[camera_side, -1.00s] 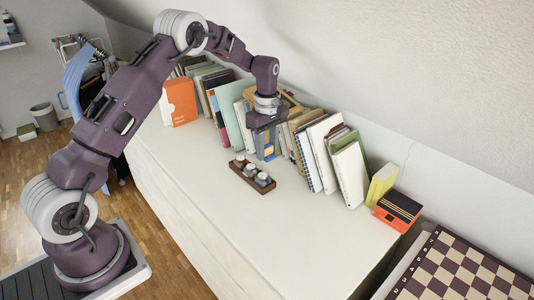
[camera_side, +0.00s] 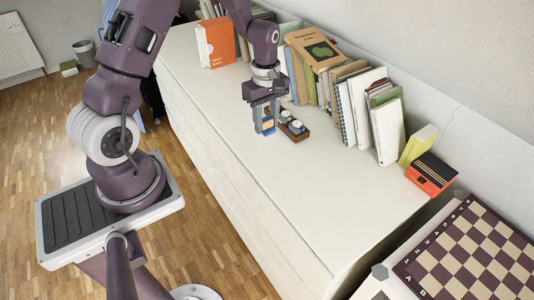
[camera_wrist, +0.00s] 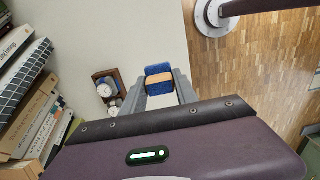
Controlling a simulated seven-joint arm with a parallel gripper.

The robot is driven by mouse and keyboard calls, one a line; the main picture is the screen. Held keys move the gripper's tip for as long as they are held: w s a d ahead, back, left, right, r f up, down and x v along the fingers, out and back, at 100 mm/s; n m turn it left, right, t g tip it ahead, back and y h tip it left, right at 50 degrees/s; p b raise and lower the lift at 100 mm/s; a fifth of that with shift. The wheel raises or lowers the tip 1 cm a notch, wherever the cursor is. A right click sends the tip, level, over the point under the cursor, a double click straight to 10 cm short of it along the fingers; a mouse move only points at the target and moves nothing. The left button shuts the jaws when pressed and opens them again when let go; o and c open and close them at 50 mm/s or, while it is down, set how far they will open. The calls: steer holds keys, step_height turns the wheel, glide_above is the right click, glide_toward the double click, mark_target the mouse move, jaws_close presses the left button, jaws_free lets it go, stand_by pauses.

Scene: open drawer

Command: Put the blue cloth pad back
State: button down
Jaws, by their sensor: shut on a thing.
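The blue cloth pad (camera_wrist: 158,69), with a tan band across it, sits between the two grey fingers of my gripper (camera_wrist: 161,82) in the wrist view. In the side view my gripper (camera_side: 266,124) is shut on the pad (camera_side: 268,126), low over the white top, on the near left side of a small brown tray (camera_side: 303,136). The tray also shows in the wrist view (camera_wrist: 117,76), left of the fingers and apart from the pad. It holds round white-faced pieces.
A red-and-black box (camera_side: 431,174) and a chessboard (camera_side: 472,250) are at the right. The front part of the white top (camera_side: 300,190) is clear.

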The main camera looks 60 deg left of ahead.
mark_target(265, 157)
steer(key=f, duration=1)
steer(key=shift+s, duration=0.25)
steer(key=c, duration=0.9)
jaws_free()
steer(key=shift+f, duration=0.1)
steer(key=shift+c, duration=0.2)
step_height(265, 157, up, 12)
steer(key=shift+f, duration=0.1)
steer(key=s+d+r+m+t, duration=0.15)
steer(key=d+r+m, duration=0.25)
steer(key=r, duration=0.6)
steer(key=s+d+r+m+t, duration=0.2)
steer(key=s+d+r+m, duration=0.2)
steer(key=s, duration=0.5)
steer(key=s+d+r+m+t, duration=0.2)
steer(key=s+d+r+m, duration=0.3)
steer(key=s+r+m, duration=0.3)
steer(key=shift+s+d+r+m, duration=0.15)
steer(key=shift+s+r+m, duration=0.1)
steer(key=shift+s+m, duration=0.8)
